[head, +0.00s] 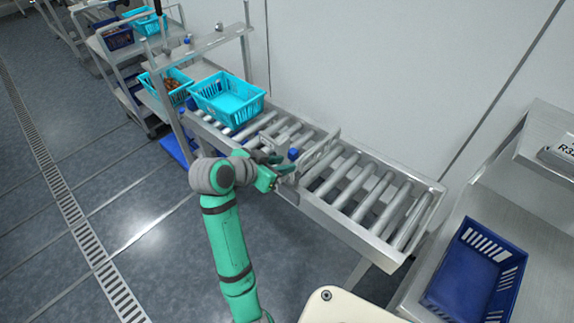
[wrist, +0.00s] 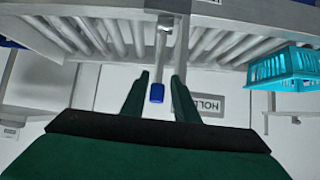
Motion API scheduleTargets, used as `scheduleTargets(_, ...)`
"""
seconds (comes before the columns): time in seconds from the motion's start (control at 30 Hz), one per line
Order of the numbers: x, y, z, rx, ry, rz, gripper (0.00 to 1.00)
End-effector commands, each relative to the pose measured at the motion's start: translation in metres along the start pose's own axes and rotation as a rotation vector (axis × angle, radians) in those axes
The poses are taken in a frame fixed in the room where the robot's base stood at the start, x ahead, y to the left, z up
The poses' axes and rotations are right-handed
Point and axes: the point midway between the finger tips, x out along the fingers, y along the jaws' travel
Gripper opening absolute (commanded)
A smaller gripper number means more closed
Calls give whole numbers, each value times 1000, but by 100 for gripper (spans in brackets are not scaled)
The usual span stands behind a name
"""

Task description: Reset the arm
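My green arm reaches up to the front edge of the roller conveyor (head: 362,186). My gripper (head: 284,168) is beside the conveyor's middle, close to a gate-like metal bar (head: 320,150) across the rollers. In the wrist view my gripper (wrist: 163,72) has its two dark green fingers apart. A grey rod with a blue end (wrist: 157,92) shows between the fingers, with a gap on both sides; it does not look gripped. A blue knob (head: 293,154) shows close to the gripper in the head view.
A turquoise basket (head: 228,112) sits at the conveyor's left end; the wrist view shows a turquoise basket (wrist: 285,70) too. Behind it another basket (head: 172,98) holds brownish items. A dark blue crate (head: 447,290) lies on the right-hand bench. Floor left of my arm is clear.

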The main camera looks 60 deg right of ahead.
Motion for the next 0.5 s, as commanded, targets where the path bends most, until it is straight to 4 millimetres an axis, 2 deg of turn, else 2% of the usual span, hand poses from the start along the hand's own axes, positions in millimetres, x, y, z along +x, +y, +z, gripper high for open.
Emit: scheduleTargets(0.5, 3, 2, 1, -2, -5, 7, 29)
